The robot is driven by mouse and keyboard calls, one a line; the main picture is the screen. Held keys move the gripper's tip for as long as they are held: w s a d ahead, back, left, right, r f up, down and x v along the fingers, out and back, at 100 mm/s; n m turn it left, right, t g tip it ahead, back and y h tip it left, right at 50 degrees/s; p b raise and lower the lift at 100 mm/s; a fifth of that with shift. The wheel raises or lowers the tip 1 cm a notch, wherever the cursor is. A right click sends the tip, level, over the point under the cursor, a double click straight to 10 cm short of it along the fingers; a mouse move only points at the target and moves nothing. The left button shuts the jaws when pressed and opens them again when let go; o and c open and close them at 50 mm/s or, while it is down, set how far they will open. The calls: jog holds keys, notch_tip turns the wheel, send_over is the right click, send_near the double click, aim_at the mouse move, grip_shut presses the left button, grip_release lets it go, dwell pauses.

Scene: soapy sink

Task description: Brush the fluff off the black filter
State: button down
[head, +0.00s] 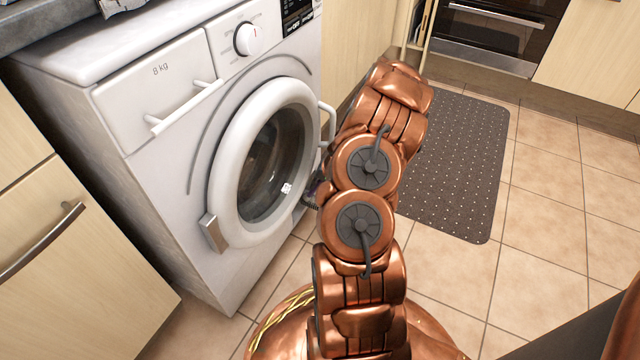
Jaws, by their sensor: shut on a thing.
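My copper arm (362,215) reaches across the middle of the view towards the washing machine (160,110). My gripper is hidden behind the arm links. A small dark thing with a bristly lower edge (311,192) pokes out at the arm's left side, close to the right of the machine's door. It may be part of a brush, but too little of it shows to be sure. I cannot make out the black filter or any fluff; the machine's lower right front is largely covered by my arm.
The round door (262,160) is shut. A grey dotted mat (455,165) lies on the tiled floor (540,260) to the right. A wooden cabinet (70,250) stands at the left, and an oven (490,35) is at the back. Open floor lies right of my arm.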

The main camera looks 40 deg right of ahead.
jog(key=shift+w+d+p, duration=0.2)
jog(key=shift+d+p, duration=0.1)
jog(key=shift+d, duration=0.3)
jog(key=shift+w+d+p, duration=0.15)
jog(key=shift+d+p, duration=0.15)
jog(key=shift+d, duration=0.25)
jog(key=shift+s, duration=0.1)
jog(key=s, duration=0.1)
jog(key=s+d, duration=0.1)
jog(key=s, duration=0.1)
jog(key=shift+s, duration=0.1)
jog(key=shift+a, duration=0.15)
jog(key=shift+s+a, duration=0.2)
jog(key=shift+a, duration=0.35)
jog(key=shift+s+a, duration=0.15)
jog(key=shift+a, duration=0.35)
jog(key=shift+d, duration=0.1)
